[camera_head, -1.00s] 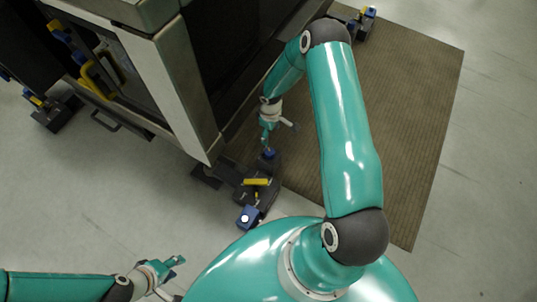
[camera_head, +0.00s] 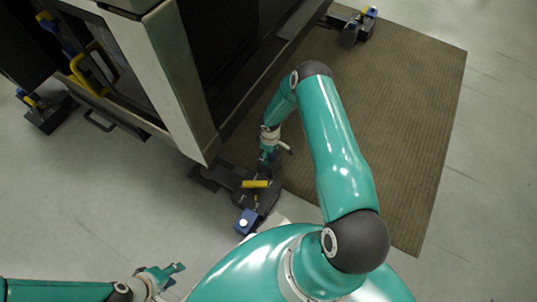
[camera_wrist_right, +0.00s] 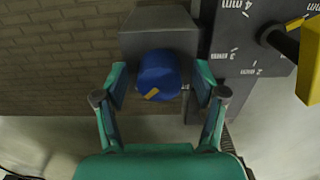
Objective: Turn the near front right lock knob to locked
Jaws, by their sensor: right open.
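The blue lock knob (camera_wrist_right: 163,72) has a small yellow pointer mark and sits on a grey block (camera_wrist_right: 160,25) at the side of the dark turret plate (camera_wrist_right: 250,65). My right gripper (camera_wrist_right: 160,85) is open, with one finger on each side of the knob. I cannot tell whether the fingers touch it. In the head view my right gripper (camera_head: 268,156) is over the knob and mostly hides it. My left gripper (camera_head: 174,274) is open and empty above the floor at the lower left, far from the plate.
A yellow lever (camera_head: 255,184) stands on the turret plate beside the knob, and a second blue knob (camera_head: 245,222) is at its near end. The large machine (camera_head: 180,80) rises behind. A brown mat (camera_head: 400,130) lies on the right.

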